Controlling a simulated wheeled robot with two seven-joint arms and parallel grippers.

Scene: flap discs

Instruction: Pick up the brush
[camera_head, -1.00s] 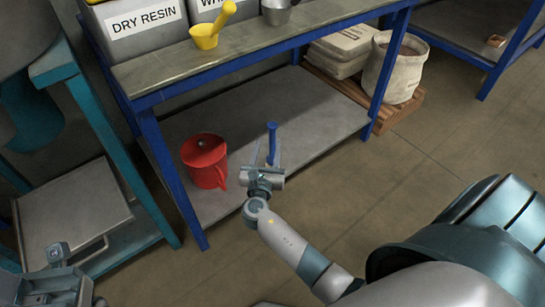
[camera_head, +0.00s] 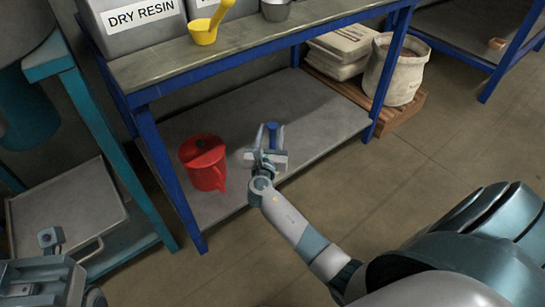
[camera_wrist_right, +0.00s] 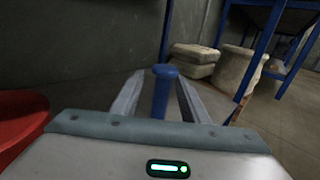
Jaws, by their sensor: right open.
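The brush (camera_head: 272,130) shows as a blue upright handle with a rounded top, over the lower shelf of the blue-framed table. Its lower end is hidden behind my right gripper. My right gripper (camera_head: 269,138) is open, with one finger on each side of the handle. In the right wrist view the brush (camera_wrist_right: 163,88) stands between the two grey fingers of the gripper (camera_wrist_right: 160,92), with a visible gap on each side. My left gripper (camera_head: 45,270) is partly in view at the lower left, far from the brush; its fingers are not clear.
A red jug (camera_head: 205,165) stands on the lower shelf (camera_head: 310,120), close left of my right gripper. A blue table leg (camera_head: 170,180) is further left. The bench top (camera_head: 170,65) with a yellow scoop (camera_head: 205,32) overhangs the shelf. Sacks (camera_head: 342,50) stand at the back right.

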